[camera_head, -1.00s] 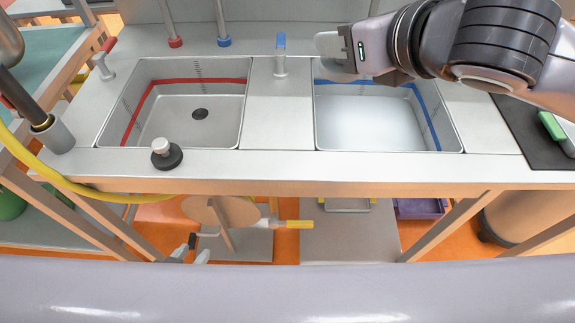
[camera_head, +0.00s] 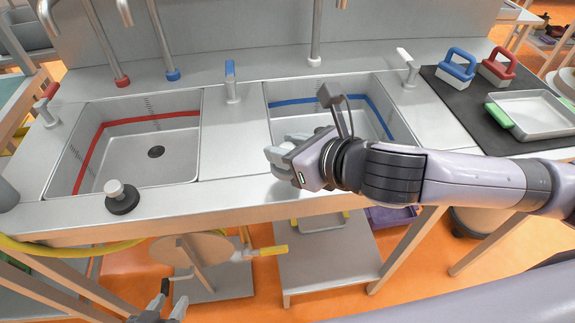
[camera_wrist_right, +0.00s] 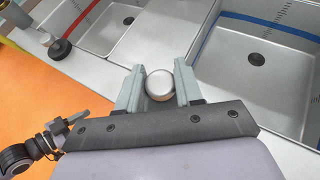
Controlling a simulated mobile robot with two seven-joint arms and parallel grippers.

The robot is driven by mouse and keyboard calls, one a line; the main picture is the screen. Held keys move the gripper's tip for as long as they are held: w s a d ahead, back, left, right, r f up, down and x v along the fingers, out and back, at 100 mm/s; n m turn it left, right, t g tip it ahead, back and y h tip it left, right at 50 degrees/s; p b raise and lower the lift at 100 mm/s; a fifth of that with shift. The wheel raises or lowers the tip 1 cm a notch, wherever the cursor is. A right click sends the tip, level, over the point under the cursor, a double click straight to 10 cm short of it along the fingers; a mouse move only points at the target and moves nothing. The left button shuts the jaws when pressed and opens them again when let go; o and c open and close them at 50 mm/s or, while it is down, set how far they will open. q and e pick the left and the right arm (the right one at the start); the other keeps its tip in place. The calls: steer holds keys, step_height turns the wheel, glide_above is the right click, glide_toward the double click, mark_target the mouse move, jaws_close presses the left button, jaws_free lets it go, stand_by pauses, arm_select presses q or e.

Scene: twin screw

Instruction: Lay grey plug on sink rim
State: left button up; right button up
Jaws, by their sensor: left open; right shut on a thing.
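My right gripper (camera_head: 277,157) is shut on the grey plug, over the front rim of the blue-banded right sink (camera_head: 290,100). The right wrist view shows the plug's round grey knob (camera_wrist_right: 160,85) between the fingers; its lower part is hidden. I cannot tell if it touches the rim (camera_head: 235,190). The right sink's dark drain (camera_wrist_right: 257,57) shows in the right wrist view. A black plug with a pale knob (camera_head: 122,198) sits on the front rim before the red-banded left sink (camera_head: 175,140). My left gripper (camera_head: 172,298) is open and empty, low before the counter.
Taps stand along the back of the counter. A black mat (camera_head: 465,110) at right holds a blue-handled block (camera_head: 458,65), a red-handled block (camera_head: 497,65) and a green-handled tray (camera_head: 535,112). The front rim between the black plug and my right gripper is clear.

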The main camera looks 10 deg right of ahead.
arm_select(q)
steer(key=shift+f+b, duration=0.3)
arm_select(e)
steer(key=shift+f, duration=2.05)
steer(key=shift+f, duration=0.15)
steer(key=o, duration=1.1)
